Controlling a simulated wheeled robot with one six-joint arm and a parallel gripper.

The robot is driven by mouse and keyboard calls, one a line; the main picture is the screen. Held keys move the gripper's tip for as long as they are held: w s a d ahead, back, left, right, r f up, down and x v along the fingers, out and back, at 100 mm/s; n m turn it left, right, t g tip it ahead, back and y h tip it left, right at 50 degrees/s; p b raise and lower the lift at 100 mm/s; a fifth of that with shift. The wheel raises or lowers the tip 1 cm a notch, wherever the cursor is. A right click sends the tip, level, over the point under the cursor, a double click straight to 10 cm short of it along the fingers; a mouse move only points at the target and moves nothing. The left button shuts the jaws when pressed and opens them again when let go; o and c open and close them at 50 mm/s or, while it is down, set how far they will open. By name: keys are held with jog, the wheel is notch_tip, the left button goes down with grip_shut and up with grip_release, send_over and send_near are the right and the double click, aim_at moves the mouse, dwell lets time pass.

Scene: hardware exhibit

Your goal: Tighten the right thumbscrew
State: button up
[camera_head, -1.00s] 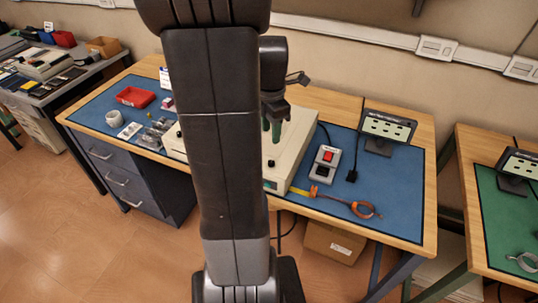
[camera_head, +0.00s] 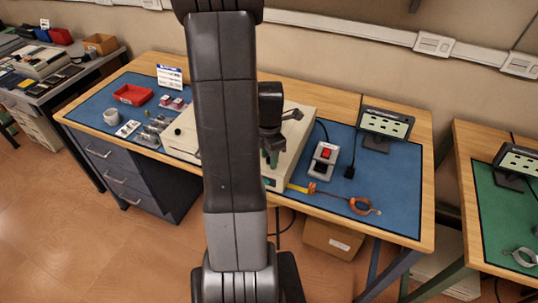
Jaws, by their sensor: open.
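A beige instrument box (camera_head: 299,128) sits on the blue mat (camera_head: 341,185) of the middle bench. My own arm crosses in front and hides much of it. A small black knob (camera_head: 178,131) shows at the box's left end; I cannot tell if it is a thumbscrew. My gripper (camera_head: 270,159) points down with green fingertips, low over the front right part of the box. It is open. I cannot make out the right thumbscrew; the gripper and arm may hide it. Whether the fingertips touch the box is unclear.
A switch box with a red button (camera_head: 324,160), a black display stand (camera_head: 384,129), a yellow tape (camera_head: 301,188) and an orange-handled tool (camera_head: 360,205) lie right of the box. A red tray (camera_head: 133,95) and white cup (camera_head: 111,117) stand left.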

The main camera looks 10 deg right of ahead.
grip_shut()
